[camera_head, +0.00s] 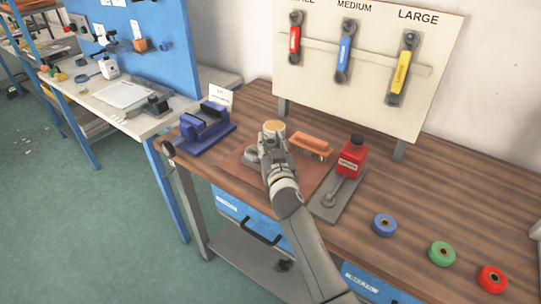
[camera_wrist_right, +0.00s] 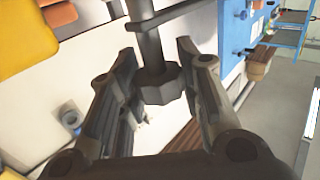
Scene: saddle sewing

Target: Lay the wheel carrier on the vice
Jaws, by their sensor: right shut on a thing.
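The blue vice (camera_head: 205,125) stands at the left end of the wooden bench, and nothing is seen lying on it. My right gripper (camera_head: 274,150) is over the brown mat, to the right of the vice. In the right wrist view its two fingers (camera_wrist_right: 155,85) stand either side of a dark grey part with a shaft (camera_wrist_right: 158,88), which I take to be the wheel carrier. A tan round top (camera_head: 273,127) shows just beyond the gripper in the head view; I cannot tell if it belongs to the held part. My left gripper is out of view.
An orange block-like thing (camera_head: 310,146) lies by the brown mat (camera_head: 235,166). Blue (camera_head: 384,225), green (camera_head: 442,253) and red (camera_head: 492,279) spools lie right. A tool board (camera_head: 365,75) rises behind.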

